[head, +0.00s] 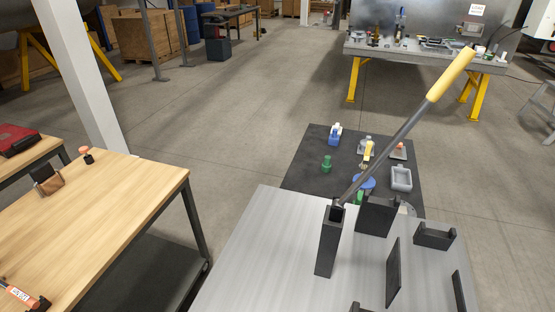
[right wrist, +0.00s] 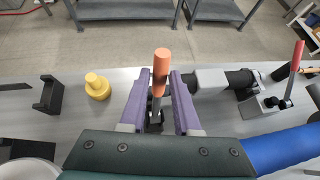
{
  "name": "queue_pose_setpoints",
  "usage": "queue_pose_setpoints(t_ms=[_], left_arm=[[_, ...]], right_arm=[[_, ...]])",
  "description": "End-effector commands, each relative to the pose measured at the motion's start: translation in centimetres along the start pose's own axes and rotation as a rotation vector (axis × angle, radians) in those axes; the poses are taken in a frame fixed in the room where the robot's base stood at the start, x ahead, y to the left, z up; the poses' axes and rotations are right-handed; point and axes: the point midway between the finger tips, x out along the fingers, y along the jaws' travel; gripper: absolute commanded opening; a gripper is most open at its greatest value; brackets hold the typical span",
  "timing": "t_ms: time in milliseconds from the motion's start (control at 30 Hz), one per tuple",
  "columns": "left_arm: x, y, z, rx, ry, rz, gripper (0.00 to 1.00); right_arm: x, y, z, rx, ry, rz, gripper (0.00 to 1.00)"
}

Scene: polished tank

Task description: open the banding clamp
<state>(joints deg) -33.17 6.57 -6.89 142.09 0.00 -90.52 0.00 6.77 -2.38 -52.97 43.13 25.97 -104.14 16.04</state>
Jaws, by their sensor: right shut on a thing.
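In the right wrist view an orange handle (right wrist: 161,72) stands roughly upright on a thin dark stem. My right gripper (right wrist: 160,88) has its two purple fingers closed on either side of it. The stem runs down to a dark base, partly hidden by the fingers and my wrist. This looks like the banding clamp's lever. I cannot tell how far it is swung. A grey block with a black cylinder (right wrist: 218,80) lies just right of the fingers. Neither gripper shows in the head view. My left gripper is out of sight.
A red-handled lever fixture (right wrist: 296,62) stands to the right, a yellow knob (right wrist: 97,86) to the left. In the head view a long yellow-gripped lever (head: 450,75) rises from a black post on the metal table (head: 250,265), among black brackets (head: 378,215). A wooden table (head: 110,215) stands left.

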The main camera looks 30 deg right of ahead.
Motion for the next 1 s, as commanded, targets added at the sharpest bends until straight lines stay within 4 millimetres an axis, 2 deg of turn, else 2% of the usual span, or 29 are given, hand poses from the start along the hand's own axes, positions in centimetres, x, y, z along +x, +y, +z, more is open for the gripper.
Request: queue_pose_setpoints(t_ms=[433, 467, 700, 733, 1000], left_arm=[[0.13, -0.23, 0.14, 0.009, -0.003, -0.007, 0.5], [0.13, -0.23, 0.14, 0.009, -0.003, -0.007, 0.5], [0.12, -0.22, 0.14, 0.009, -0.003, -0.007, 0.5], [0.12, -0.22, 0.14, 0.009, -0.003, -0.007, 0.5], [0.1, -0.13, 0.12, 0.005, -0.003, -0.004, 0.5]], right_arm=[[0.16, -0.15, -0.13, 0.005, -0.002, 0.002, 0.0], [0.16, -0.15, -0.13, 0.005, -0.002, 0.002, 0.32], [0.15, -0.16, -0.07, 0.004, -0.004, 0.001, 0.58], [0.15, -0.16, -0.06, 0.004, -0.004, 0.001, 0.61], [-0.02, -0.17, -0.03, 0.003, -0.005, 0.001, 0.61]])
